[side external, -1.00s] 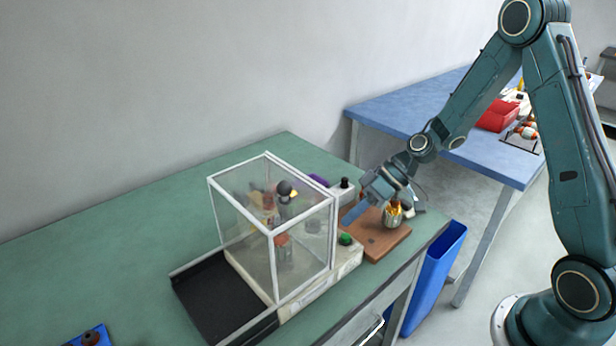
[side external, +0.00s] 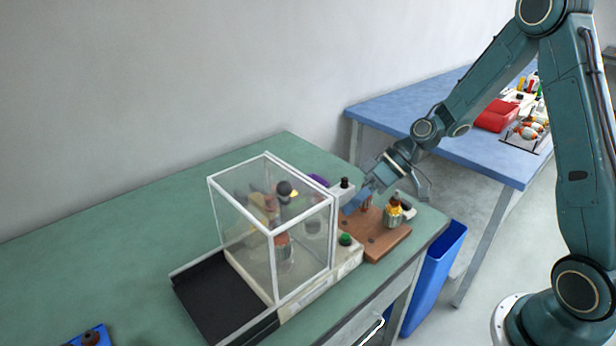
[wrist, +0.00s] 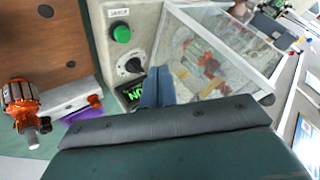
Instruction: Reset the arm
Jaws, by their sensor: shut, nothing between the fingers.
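My gripper (side external: 357,202) is in the side view above the back of the brown wooden board (side external: 375,243). Its blue fingers (wrist: 158,86) are together and empty in the wrist view, over the winding machine's control panel. The machine has a clear, white-framed enclosure (side external: 212,182), with coloured parts blurred inside. A green button (wrist: 121,34), a black knob (wrist: 130,66) and a lit green display (wrist: 137,93) are on the panel. A small metallic holder with yellow-orange parts (side external: 393,212) stands on the board, apart from my gripper. An orange-and-dark armature-like part (wrist: 20,102) lies beside the board.
A black tray (side external: 215,300) lies left of the enclosure on the green table (side external: 110,225). A purple item (wrist: 84,109) is near the panel. A blue bin (side external: 432,280) stands below the table edge. The blue table (side external: 410,118) behind holds a red box (side external: 496,115).

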